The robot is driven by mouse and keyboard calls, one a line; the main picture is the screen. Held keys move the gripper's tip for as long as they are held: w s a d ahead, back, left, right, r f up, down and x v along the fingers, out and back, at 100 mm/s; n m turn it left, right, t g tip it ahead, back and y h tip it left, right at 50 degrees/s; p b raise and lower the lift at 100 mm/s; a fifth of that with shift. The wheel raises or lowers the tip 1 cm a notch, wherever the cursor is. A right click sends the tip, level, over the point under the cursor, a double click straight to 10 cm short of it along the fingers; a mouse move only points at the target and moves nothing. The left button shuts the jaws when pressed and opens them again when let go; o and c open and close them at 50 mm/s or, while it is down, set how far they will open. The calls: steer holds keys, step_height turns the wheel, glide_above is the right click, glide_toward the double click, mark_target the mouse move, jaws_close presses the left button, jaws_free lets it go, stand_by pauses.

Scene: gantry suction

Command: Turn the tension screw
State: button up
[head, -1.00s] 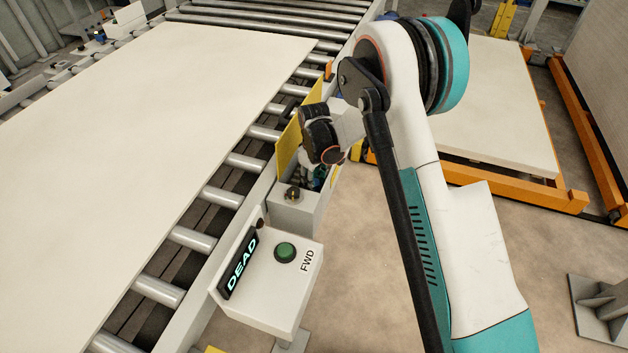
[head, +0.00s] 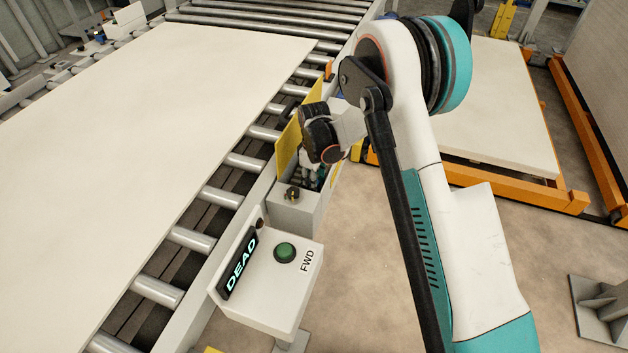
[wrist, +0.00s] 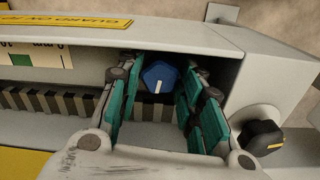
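A blue knob with a white line, seemingly the tension screw (wrist: 160,77), sits inside an open housing in the wrist view. My gripper (wrist: 158,105) is open, with its teal-padded fingers to the left and right of the knob. Gaps show between the knob and the fingers on both sides, so I see no grip. In the head view my gripper (head: 312,176) points down into the housing beside the roller conveyor, and my wrist and the yellow guard hide the knob there.
A black knob with a yellow mark (wrist: 260,138) stands right of the fingers. A gauge strip (wrist: 35,58) with a green band is at left. A toothed belt (wrist: 50,100) runs behind the fingers. A control box (head: 270,290) reads "DEAD". A yellow guard (head: 289,143) stands beside my wrist.

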stand_by(0.3)
step_height(320, 180, up, 12)
stand_by(0.5)
stand_by(0.3)
steer(key=s+d+r+m+t, duration=0.2)
steer(key=s+d+r+m, duration=0.1)
steer(key=s+d+r, duration=0.5)
steer(key=s+d+r+m+t, duration=0.1)
steer(key=s+d+r+m, duration=0.3)
steer(key=r, duration=0.6)
steer(key=s+d+m+t, duration=0.2)
steer(key=s+d, duration=0.1)
steer(key=s, duration=0.6)
steer(key=s+d+r+m+t, duration=0.1)
steer(key=s+d+m+t, duration=0.1)
steer(key=s, duration=0.8)
steer(key=shift+d+m, duration=0.7)
steer(key=shift+d, duration=0.5)
